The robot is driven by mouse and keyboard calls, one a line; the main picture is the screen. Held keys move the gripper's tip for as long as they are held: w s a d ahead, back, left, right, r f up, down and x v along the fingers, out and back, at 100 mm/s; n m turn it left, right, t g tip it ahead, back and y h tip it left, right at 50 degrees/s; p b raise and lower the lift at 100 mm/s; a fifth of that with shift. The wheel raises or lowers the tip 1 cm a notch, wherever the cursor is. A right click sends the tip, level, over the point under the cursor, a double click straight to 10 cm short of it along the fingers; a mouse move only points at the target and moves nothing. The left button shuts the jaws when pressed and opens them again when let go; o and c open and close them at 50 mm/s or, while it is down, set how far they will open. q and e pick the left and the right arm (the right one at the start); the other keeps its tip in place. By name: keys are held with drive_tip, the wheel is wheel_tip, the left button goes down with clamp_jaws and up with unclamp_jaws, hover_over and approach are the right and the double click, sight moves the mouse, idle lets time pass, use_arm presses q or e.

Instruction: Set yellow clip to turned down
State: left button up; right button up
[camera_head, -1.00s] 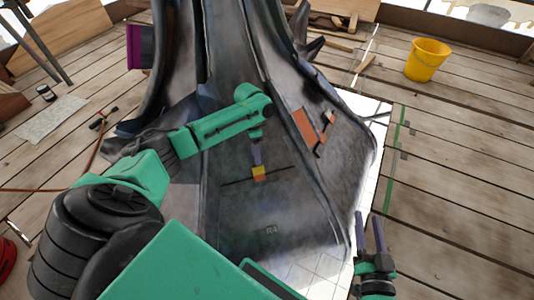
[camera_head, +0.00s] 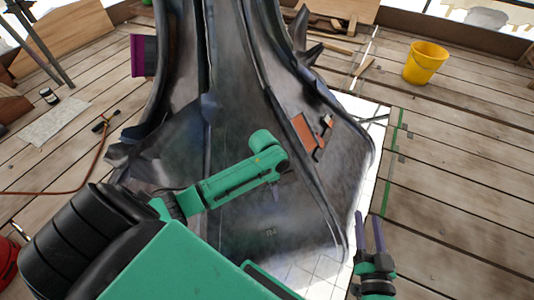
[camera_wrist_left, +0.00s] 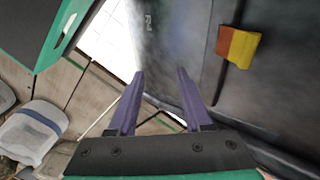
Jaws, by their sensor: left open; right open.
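The yellow clip (camera_wrist_left: 241,48) shows in the left wrist view as a small block, yellow on one side and red-brown on the other. It sits at a dark seam on the grey spire panel (camera_wrist_left: 178,35). In the head view my left forearm and wrist hide it. My left gripper (camera_wrist_left: 160,75) is open and empty, its two purple fingers apart from the clip, which lies to the upper right of them. In the head view the left gripper (camera_head: 275,193) hangs in front of the panel, partly hidden by its wrist. My right gripper (camera_head: 371,216) is open and empty, at the lower right.
Orange-brown pieces (camera_head: 304,132) sit on the spire's right face. A yellow bucket (camera_head: 425,62) stands on the plank floor at the back right. A purple piece (camera_head: 143,55) is at the spire's upper left. The right floor is mostly clear.

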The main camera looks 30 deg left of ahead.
use_arm(q)
drive_tip(key=s+f+n, duration=0.2)
drive_tip(key=s, duration=0.4)
drive_tip(key=s+d+f+n+t+y, duration=0.1)
drive_tip(key=s+n, duration=0.2)
drive_tip(key=s, duration=0.4)
drive_tip(key=shift+d+f+t+p, duration=0.2)
drive_tip(key=shift+f+t+p, duration=0.1)
drive_tip(key=shift+f+p, duration=0.05)
